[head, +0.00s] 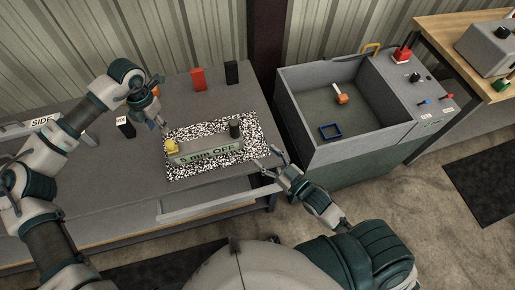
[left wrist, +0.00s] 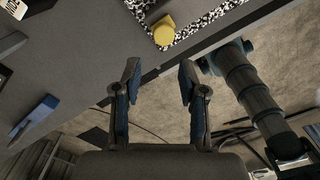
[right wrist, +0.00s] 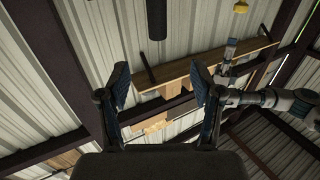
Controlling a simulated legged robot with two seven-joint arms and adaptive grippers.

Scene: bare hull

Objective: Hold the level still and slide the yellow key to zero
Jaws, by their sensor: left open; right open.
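The level is a grey bar (head: 207,155) labelled "5 MIN OFF", lying on a black-and-white speckled mat (head: 255,143). The yellow key (head: 171,146) is at its left end; it also shows in the left wrist view (left wrist: 164,29). My right gripper (head: 274,162) is open and empty, right of the mat's edge, clear of the level.
A red block (head: 198,79) and a black block (head: 231,72) stand at the table's back. A black block with a white label (head: 125,127) stands left of the mat.

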